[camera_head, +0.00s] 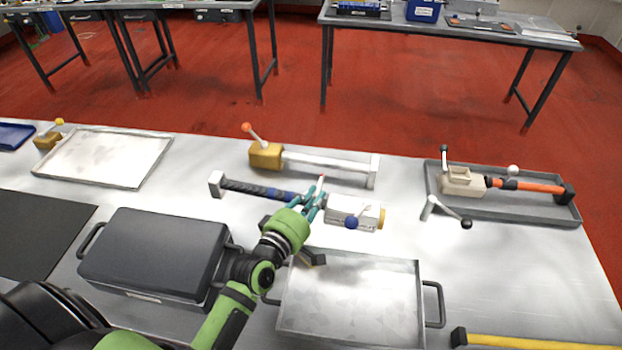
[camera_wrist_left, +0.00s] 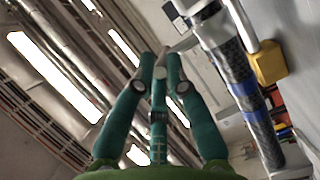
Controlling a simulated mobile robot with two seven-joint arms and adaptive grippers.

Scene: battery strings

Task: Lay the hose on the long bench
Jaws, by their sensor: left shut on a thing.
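A dark braided bar with blue bands, which looks like the hose (camera_head: 257,190), lies across the middle of the long bench (camera_head: 560,262). It runs between a white end block (camera_head: 216,184) and a white box (camera_head: 344,208) with a blue knob. My left gripper (camera_head: 314,194) is over the bar's right part, next to the box. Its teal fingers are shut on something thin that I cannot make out. A small red tip shows just beyond them. In the left wrist view the fingertips (camera_wrist_left: 156,58) are close together and the bar (camera_wrist_left: 238,80) passes to their right.
Behind stands a brown clamp (camera_head: 266,156) with a white bar. Right is a grey tray (camera_head: 540,207) holding an orange bar. In front are a dark case (camera_head: 155,255), a metal tray (camera_head: 350,300) and a yellow bar (camera_head: 530,342). Free bench shows at right front.

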